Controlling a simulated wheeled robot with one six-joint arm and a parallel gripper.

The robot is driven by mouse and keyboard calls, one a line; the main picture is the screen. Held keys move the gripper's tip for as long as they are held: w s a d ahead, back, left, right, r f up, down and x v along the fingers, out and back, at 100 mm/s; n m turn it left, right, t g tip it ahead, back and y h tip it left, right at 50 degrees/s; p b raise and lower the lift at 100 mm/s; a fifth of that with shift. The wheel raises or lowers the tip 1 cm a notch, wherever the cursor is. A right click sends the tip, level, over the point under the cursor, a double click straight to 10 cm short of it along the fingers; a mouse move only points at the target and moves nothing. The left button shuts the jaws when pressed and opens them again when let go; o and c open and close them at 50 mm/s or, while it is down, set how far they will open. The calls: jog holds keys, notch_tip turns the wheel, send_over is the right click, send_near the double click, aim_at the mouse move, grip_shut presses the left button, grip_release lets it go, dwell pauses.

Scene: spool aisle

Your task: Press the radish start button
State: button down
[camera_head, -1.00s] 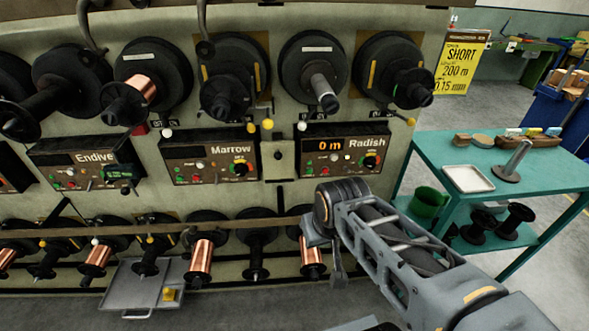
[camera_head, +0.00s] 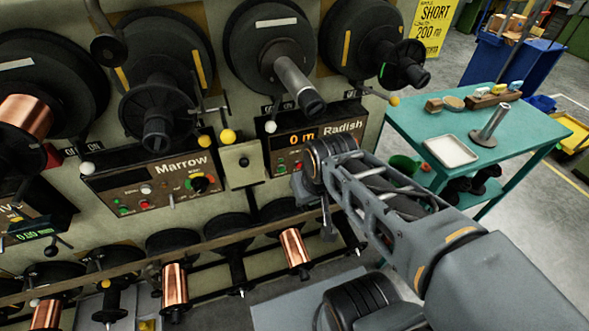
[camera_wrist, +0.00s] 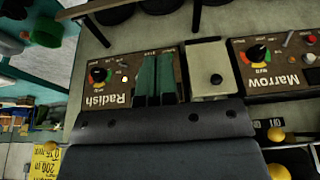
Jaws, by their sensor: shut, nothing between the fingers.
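The Radish panel (camera_head: 280,152) is on the machine front in the head view, with its display reading "0 m". A green button (camera_head: 282,169) and a red button (camera_head: 297,165) show at its lower left; my arm covers its lower right. In the wrist view the Radish panel (camera_wrist: 112,98) appears upside down, with its coloured knob (camera_wrist: 99,75) and a pale button (camera_wrist: 124,78) visible. My gripper (camera_wrist: 156,62) is shut and empty. Its green fingers lie in front of the panel's side nearest Marrow, hiding the green and red buttons. Contact cannot be told.
The Marrow panel (camera_head: 150,185) is left of Radish, with a small metal box (camera_head: 243,165) between them. Large spools hang above, and a rail (camera_head: 200,245) with copper spools runs below. A teal table (camera_head: 410,118) stands right, with a white tray (camera_head: 450,150).

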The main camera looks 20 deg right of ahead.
notch_tip(320, 180, down, 14)
jog(key=w+a+m+g+y+b, duration=0.25)
jog(key=m+y+b, duration=0.65)
jog(key=m, duration=1.1)
jog(key=w+d+f+m+t+y+b, duration=0.2)
jog(key=w+d+m+t+b, duration=0.2)
jog(key=m, duration=0.8)
jog(key=w+d+f+m+t+y+b, duration=0.1)
jog(key=w+d+f+m+t+b, duration=0.2)
jog(key=m, duration=1)
jog(key=w+d+t+b, duration=0.2)
jog(key=d+t, duration=0.2)
jog(key=d, duration=0.1)
jog(key=shift+w+d+t+y, duration=0.25)
jog(key=shift+w+t+y, duration=0.05)
jog(key=shift+t+y, duration=0.1)
